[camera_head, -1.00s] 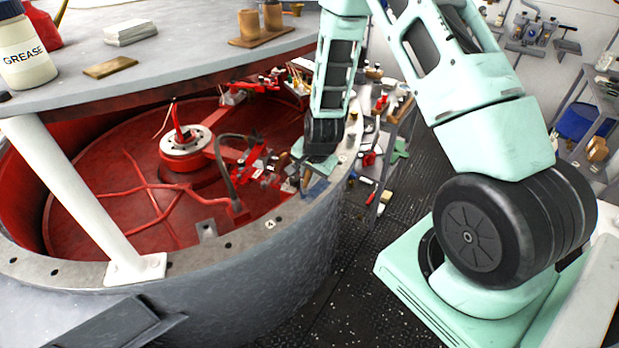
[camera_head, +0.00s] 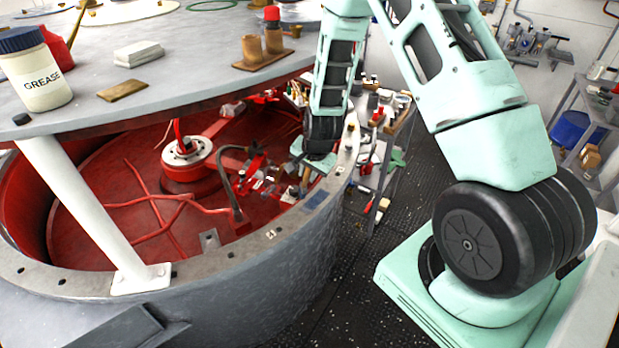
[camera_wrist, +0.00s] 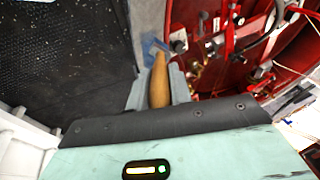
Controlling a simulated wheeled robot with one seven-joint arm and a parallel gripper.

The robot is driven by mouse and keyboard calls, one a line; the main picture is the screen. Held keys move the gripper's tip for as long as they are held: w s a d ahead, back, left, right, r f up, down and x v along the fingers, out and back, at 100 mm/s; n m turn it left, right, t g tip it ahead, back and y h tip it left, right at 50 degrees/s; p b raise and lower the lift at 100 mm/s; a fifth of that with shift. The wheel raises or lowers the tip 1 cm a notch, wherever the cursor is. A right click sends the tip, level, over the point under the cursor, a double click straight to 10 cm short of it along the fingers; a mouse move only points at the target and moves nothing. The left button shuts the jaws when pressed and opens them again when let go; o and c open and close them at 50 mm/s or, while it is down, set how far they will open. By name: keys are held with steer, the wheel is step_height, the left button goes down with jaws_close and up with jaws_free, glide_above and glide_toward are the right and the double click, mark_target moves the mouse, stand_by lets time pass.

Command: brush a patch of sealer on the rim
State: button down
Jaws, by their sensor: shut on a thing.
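My gripper (camera_wrist: 160,88) is shut on a brush (camera_wrist: 159,78) with a pale wooden handle. The handle lies between the two grey fingers and points away from the palm. A blue patch (camera_wrist: 152,46) lies on the grey rim (camera_wrist: 150,18) at the far end of the brush. The bristles cannot be made out, nor whether they touch the rim. In the head view the blue patch (camera_head: 315,199) is on the right part of the curved grey rim (camera_head: 230,256). There my gripper (camera_head: 301,184) is small, partly hidden and low over the rim.
The red drum inside (camera_head: 130,208) holds a hub, pipes and fittings close to my gripper. A white post (camera_head: 85,210) stands on the rim at left. A grease jar (camera_head: 38,78) stands on the grey upper deck. A cluttered cart (camera_head: 385,150) is just beyond the rim.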

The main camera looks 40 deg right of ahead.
steer(key=shift+f, duration=0.1)
stand_by(0.3)
steer(key=shift+f+b, duration=0.45)
steer(key=shift+b, duration=0.1)
steer(key=shift+w+d, duration=0.1)
